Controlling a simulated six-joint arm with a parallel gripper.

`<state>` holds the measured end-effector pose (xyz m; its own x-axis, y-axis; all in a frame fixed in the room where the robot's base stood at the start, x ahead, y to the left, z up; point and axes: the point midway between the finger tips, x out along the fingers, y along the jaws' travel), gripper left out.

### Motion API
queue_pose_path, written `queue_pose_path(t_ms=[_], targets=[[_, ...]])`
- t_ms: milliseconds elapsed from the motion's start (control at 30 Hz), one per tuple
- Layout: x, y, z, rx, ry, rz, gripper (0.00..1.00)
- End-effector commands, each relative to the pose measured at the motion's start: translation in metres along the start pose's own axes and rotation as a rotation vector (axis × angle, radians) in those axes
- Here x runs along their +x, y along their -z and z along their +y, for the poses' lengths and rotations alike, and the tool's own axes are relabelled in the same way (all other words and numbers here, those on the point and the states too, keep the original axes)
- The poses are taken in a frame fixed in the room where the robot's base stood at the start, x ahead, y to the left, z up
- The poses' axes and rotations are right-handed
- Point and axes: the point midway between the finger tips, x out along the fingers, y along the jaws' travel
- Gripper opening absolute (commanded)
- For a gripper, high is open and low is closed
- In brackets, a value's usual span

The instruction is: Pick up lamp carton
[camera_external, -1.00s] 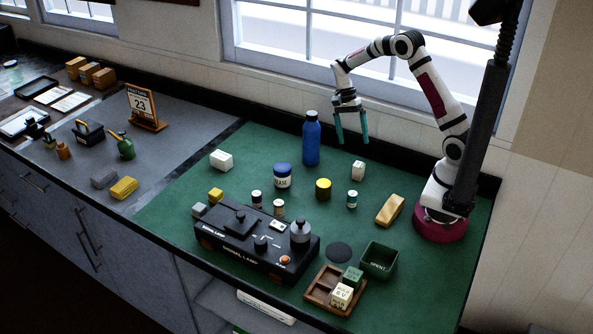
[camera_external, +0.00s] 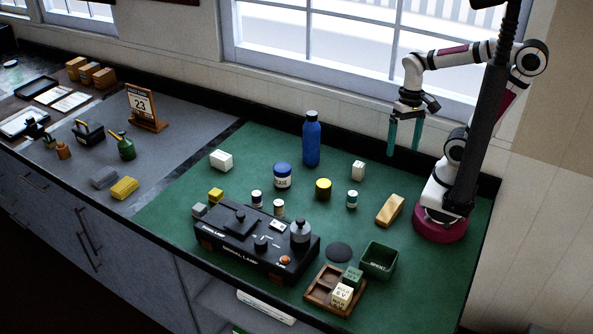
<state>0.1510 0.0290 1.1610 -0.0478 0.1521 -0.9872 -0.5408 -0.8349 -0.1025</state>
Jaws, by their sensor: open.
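My gripper (camera_external: 404,150) is open and empty, with its two teal fingers pointing down, high above the back right of the green mat. No carton carries a readable lamp label, so I cannot tell which one is the lamp carton. A wider white carton (camera_external: 221,160) lies at the mat's left. A cream carton (camera_external: 341,296) with small print and a green carton (camera_external: 353,277) sit in a brown wooden tray (camera_external: 318,297) at the front.
A tall blue bottle (camera_external: 311,140) stands at the back. A black lamp device (camera_external: 255,243) fills the front left of the mat. The mat's back right is clear.

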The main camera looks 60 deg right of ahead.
Motion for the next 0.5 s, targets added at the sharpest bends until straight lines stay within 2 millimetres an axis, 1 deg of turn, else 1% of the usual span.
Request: queue_pose_path(t_ms=[33,100,200,267,300,367,500], targets=[[0.0068,-0.0109,0.004,-0.046,0.011,0.013,1.0],[0.013,-0.0187,0.0076,-0.084,0.018,0.021,1.0],[0.0152,-0.0209,0.0088,-0.094,0.02,0.022,1.0],[0.015,-0.0206,0.0087,-0.093,0.019,0.021,0.89],[0.0149,-0.0205,0.0086,-0.092,0.019,0.021,0.82],[0.0148,-0.0205,0.0086,-0.091,0.019,0.021,0.78],[0.0147,-0.0203,0.0086,-0.09,0.019,0.021,0.78]])
